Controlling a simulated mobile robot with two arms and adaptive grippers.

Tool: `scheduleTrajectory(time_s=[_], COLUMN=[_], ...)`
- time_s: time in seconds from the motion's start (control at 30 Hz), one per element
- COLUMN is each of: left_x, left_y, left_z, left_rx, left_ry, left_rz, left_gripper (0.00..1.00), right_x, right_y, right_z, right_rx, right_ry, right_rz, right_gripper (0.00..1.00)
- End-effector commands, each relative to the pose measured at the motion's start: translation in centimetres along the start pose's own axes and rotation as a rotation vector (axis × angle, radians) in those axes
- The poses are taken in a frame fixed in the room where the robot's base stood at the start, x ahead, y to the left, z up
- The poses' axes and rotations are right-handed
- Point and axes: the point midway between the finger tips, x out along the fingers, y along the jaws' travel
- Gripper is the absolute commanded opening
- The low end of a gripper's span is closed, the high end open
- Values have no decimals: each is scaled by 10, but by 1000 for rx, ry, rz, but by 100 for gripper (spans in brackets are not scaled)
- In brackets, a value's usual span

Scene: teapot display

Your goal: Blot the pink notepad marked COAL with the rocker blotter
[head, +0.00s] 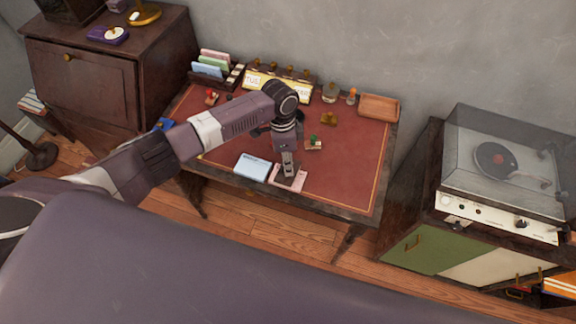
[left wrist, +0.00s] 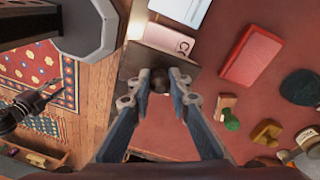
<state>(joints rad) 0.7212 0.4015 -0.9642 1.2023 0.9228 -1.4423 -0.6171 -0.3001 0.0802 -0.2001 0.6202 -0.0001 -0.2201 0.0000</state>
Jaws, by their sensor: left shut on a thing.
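My left gripper (head: 287,158) is shut on the dark round knob of the rocker blotter (left wrist: 160,80), as the left wrist view shows between the fingertips (left wrist: 158,84). The blotter's dark body lies over part of the pink notepad (left wrist: 165,38). On the notepad only the start of its lettering shows, about "CO"; the rest is covered. In the head view the pink notepad (head: 290,184) lies at the desk's front edge under the gripper. Whether the blotter touches the paper I cannot tell. A dark gripper-like part (left wrist: 40,100), seemingly my right gripper, shows at the left wrist view's left edge.
A blue notepad (head: 252,166) lies left of the pink one. A green-knobbed stamp (head: 313,143), a brass piece (head: 329,119) and a wooden tray (head: 379,107) stand farther back. A red box-like thing (left wrist: 250,55) is nearby. The desk's right side is clear.

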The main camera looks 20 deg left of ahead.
Motion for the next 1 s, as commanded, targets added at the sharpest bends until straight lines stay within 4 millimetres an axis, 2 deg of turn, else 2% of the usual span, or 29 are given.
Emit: scheduleTrajectory(time_s=[0.5, 1.0], left_x=[4, 2], left_y=[-4, -4], left_z=[0, -1], left_rx=[-11, -11], left_ry=[-36, -43], left_rz=[73, 89], left_gripper=[0, 0], right_x=[17, 19], right_y=[0, 0], right_z=[2, 2], right_rx=[0, 0], right_ry=[0, 0], right_rz=[1, 0], right_gripper=[34, 34])
